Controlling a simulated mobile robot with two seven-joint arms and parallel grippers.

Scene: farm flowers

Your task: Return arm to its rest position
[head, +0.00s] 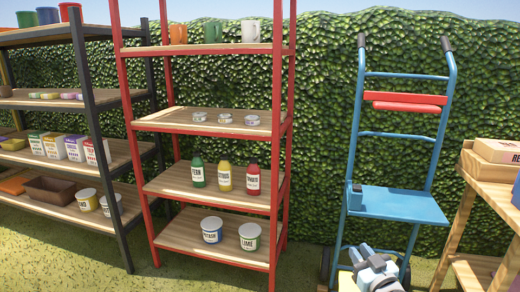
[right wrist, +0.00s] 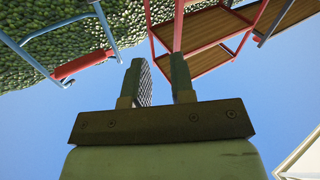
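My right arm and gripper (head: 372,262) show at the bottom of the head view, in front of the lower part of the blue hand truck. In the right wrist view the two dark fingers of my right gripper (right wrist: 158,78) stand apart with nothing between them, so it is open and empty. That view is upside down, with sky filling its lower part. My left gripper is not in view.
A blue hand truck (head: 400,202) stands before the hedge (head: 335,80). A red shelf (head: 205,122) holds cups, small tins, bottles and cans. A dark-framed shelf (head: 110,99) stands left. A wooden table (head: 480,185) with boxes is right. Grass lies below.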

